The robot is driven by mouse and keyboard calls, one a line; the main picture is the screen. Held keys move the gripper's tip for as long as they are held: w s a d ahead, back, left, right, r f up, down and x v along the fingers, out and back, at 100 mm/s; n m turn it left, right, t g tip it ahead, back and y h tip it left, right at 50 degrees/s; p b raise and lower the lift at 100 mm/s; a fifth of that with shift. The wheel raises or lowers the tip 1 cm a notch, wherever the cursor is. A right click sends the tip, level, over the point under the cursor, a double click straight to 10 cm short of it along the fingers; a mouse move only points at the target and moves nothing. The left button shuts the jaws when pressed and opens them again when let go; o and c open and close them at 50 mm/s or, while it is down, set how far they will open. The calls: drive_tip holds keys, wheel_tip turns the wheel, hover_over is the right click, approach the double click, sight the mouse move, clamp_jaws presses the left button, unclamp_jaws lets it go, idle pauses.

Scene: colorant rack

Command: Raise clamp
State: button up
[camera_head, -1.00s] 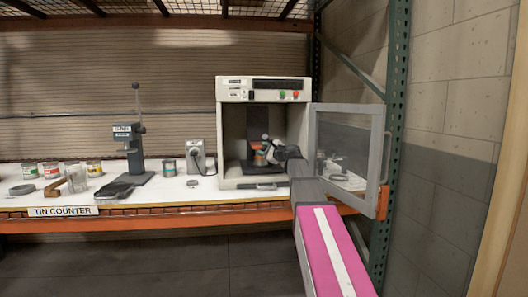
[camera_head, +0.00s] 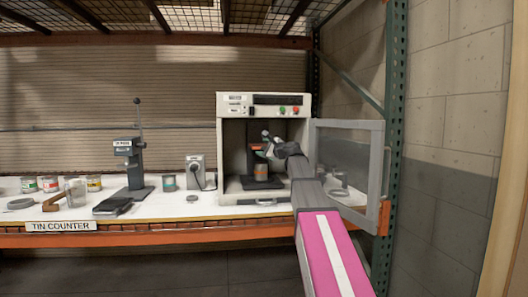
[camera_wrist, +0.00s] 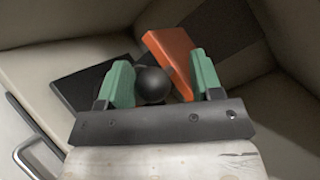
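The clamp shows as an orange-red piece (camera_head: 256,147) inside the white machine's chamber, above a tin (camera_head: 261,173) with a visible gap between them. In the wrist view the orange clamp piece (camera_wrist: 170,58) lies beyond a round black knob (camera_wrist: 152,85). My gripper (camera_head: 268,143) is inside the chamber, beside the clamp. In the wrist view, its green fingertips (camera_wrist: 163,82) stand apart on either side of the knob. The knob is close to the left finger, with a gap on the right. The tin cannot be made out in the wrist view.
The machine's glazed door (camera_head: 347,165) stands open to the right, close beside my arm. The chamber walls (camera_wrist: 60,62) surround my gripper closely. On the counter (camera_head: 205,208) to the left are a press (camera_head: 135,160), a grey box (camera_head: 196,168) and several tins.

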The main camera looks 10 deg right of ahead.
drive_tip(key=shift+f, duration=0.1)
drive_tip(key=shift+s+d, duration=0.2)
drive_tip(key=shift+s, duration=0.2)
drive_tip(key=v, duration=1)
